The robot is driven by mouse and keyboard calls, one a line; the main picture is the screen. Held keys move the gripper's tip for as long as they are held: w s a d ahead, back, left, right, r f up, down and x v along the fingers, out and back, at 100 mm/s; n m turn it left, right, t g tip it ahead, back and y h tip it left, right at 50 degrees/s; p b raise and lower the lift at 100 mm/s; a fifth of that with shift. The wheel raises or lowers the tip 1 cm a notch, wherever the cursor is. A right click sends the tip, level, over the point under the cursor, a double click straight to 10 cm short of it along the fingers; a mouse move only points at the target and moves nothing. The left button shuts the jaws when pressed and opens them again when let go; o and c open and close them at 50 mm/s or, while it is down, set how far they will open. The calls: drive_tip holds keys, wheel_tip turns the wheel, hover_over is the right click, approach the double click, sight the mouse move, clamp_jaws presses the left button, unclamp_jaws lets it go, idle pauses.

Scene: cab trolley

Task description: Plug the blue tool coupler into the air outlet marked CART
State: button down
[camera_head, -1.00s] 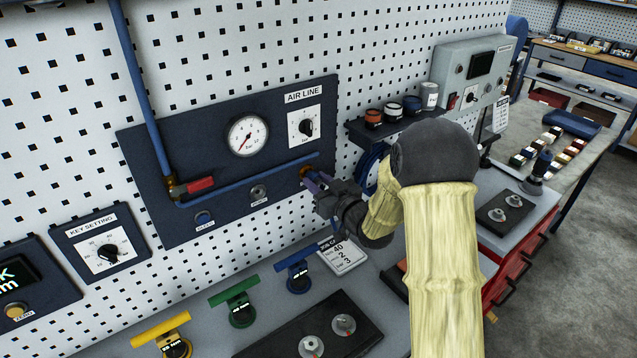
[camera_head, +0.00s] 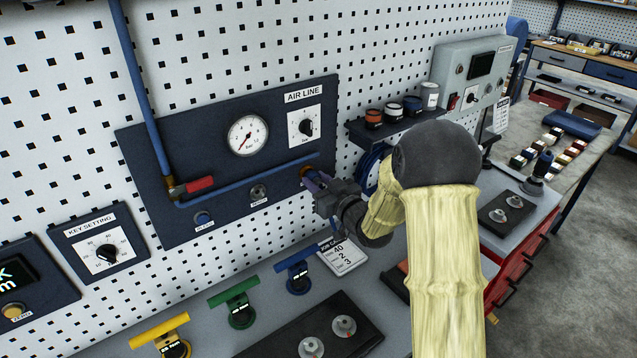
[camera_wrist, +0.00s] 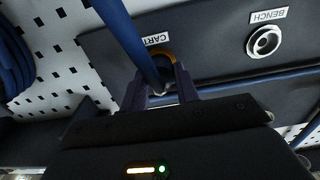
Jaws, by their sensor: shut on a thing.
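My gripper (camera_head: 318,184) is at the right end of the AIR LINE panel, right at the outlet marked CART. In the wrist view my gripper (camera_wrist: 160,92) is shut, its two dark fingers on either side of the blue coupler (camera_wrist: 158,86), which is mostly hidden between them. A blue hose (camera_wrist: 122,28) runs past the CART label to the fingertips. The CART outlet (camera_wrist: 172,57) shows as an orange-brass ring just beyond the fingertips; it also shows in the head view (camera_head: 306,171). I cannot tell how deep the coupler sits in it.
The BENCH outlet (camera_wrist: 264,41) is beside CART. The AIR LINE panel (camera_head: 160,150) carries a gauge (camera_head: 248,135), a dial (camera_head: 306,128), a blue pipe and a red-handled valve (camera_head: 200,184). Coloured T-handled tools (camera_head: 236,304) stand on the worktop below. A shelf of jars (camera_head: 402,120) is to the right.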

drive_tip(key=shift+w+a, duration=0.2)
drive_tip(key=shift+w, duration=0.05)
drive_tip(key=c, duration=1)
unclamp_jaws()
drive_tip(key=shift+o, duration=0.2)
drive_tip(key=shift+s+d, duration=0.3)
drive_tip(key=shift+s, duration=0.1)
drive_tip(key=b+v, duration=0.4)
drive_tip(key=v, duration=1.2)
drive_tip(key=shift+s+d+b, duration=0.15)
drive_tip(key=shift+s+b, duration=0.05)
drive_tip(key=shift+b, duration=0.15)
